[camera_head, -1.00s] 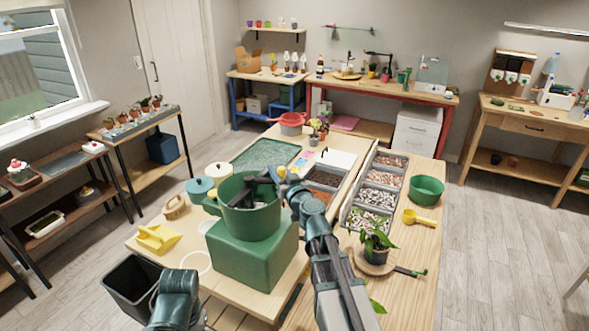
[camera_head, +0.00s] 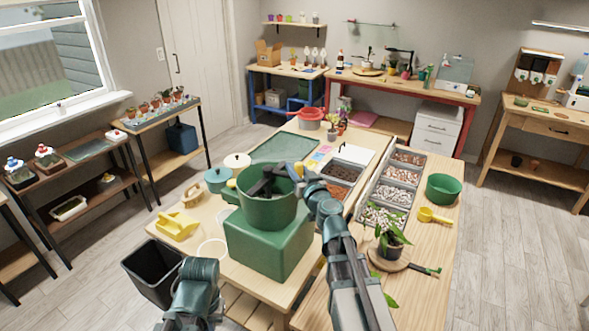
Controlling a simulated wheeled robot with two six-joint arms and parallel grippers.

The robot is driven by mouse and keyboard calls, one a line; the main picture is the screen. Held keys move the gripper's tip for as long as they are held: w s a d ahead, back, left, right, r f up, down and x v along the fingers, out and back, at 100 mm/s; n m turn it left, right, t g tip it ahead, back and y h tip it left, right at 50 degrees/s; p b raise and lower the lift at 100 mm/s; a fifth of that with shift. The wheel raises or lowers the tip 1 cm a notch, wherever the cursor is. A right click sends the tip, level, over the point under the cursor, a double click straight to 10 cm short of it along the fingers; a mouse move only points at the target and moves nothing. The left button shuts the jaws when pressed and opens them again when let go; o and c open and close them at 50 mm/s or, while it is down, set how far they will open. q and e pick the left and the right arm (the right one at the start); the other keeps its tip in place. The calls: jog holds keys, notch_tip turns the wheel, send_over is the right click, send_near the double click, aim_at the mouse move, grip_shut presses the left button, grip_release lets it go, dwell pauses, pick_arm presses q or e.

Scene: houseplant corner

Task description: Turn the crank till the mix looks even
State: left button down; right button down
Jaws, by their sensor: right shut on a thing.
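A green mixing pot (camera_head: 268,212) stands on a green box-shaped base (camera_head: 268,245) on the near part of the wooden table. A dark crank (camera_head: 262,187) lies across the pot's open top. My right gripper (camera_head: 298,171) is at the pot's far right rim and is shut on the crank's end, though its fingertips are small and partly hidden. The mix inside the pot is hidden by the wall and crank, so its evenness cannot be told. My left arm shows at the bottom left, but its gripper is not visible.
Left of the pot are a yellow scoop (camera_head: 177,226), a teal lidded pot (camera_head: 217,180) and a black bin (camera_head: 152,272) beside the table. To the right are trays of pebbles (camera_head: 396,196), a green bowl (camera_head: 443,188) and a potted plant (camera_head: 391,238) near my right arm.

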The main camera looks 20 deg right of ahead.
jog(key=shift+s+d+h, duration=0.2)
jog(key=shift+d+h, duration=0.1)
jog(key=shift+d, duration=0.2)
jog(key=c, duration=1)
grip_release()
jog(key=o, duration=0.5)
jog(key=shift+s+d, duration=0.2)
jog(key=shift+d, duration=0.2)
jog(key=shift+c, duration=0.2)
jog(key=shift+a, duration=0.15)
jog(key=shift+w+a, duration=0.1)
jog(key=shift+a, duration=0.05)
